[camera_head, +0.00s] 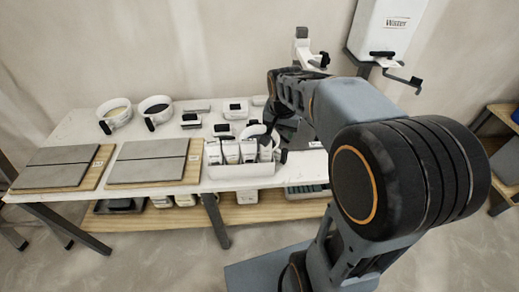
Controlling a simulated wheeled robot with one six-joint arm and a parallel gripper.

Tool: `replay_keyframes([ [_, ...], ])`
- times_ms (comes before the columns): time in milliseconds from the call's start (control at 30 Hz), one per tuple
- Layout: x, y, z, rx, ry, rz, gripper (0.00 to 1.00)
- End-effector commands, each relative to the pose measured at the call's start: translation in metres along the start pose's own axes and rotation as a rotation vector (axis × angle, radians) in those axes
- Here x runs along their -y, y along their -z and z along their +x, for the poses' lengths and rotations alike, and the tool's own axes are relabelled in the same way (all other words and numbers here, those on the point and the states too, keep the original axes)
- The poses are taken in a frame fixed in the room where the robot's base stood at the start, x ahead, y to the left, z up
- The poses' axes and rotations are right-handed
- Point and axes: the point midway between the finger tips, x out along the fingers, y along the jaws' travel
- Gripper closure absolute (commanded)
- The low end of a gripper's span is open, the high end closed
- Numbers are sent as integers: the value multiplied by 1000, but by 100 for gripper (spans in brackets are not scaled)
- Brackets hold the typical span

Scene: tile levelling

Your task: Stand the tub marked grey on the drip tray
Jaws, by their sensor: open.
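Two round white tubs with dark handles stand at the back left of the table: one with cream contents (114,111), one with dark contents (156,107). A third round shape with a dark rim (257,132) shows behind the white bin, partly hidden. I cannot read a grey mark on any of them. My gripper (288,128) hangs over the right part of the table, open, small and mostly hidden by my arm. It appears to hold nothing. I cannot pick out the drip tray for certain; my arm covers much of the table's right end.
A white bin (240,171) of upright white packets stands at the table's front edge. Two grey tiles on wooden boards (148,160) (57,167) lie to its left. Small black-topped items (190,120) stand behind. A tank marked Water (388,28) hangs on the wall. A lower shelf (165,218) holds containers.

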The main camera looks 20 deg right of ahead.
Motion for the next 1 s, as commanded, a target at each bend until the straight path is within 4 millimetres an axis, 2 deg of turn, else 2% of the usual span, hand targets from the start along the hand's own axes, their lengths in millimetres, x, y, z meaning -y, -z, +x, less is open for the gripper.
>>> replay_keyframes([
  [33,0,16,16,16,-22,67,47],
  [100,1,33,31,28,-45,151,47],
  [200,2,52,49,40,-70,244,47],
  [333,2,65,66,48,-93,320,47],
  [700,-2,66,130,54,-102,349,47],
  [833,-4,65,145,52,-102,349,47],
  [1000,-4,64,155,50,-100,348,47],
])
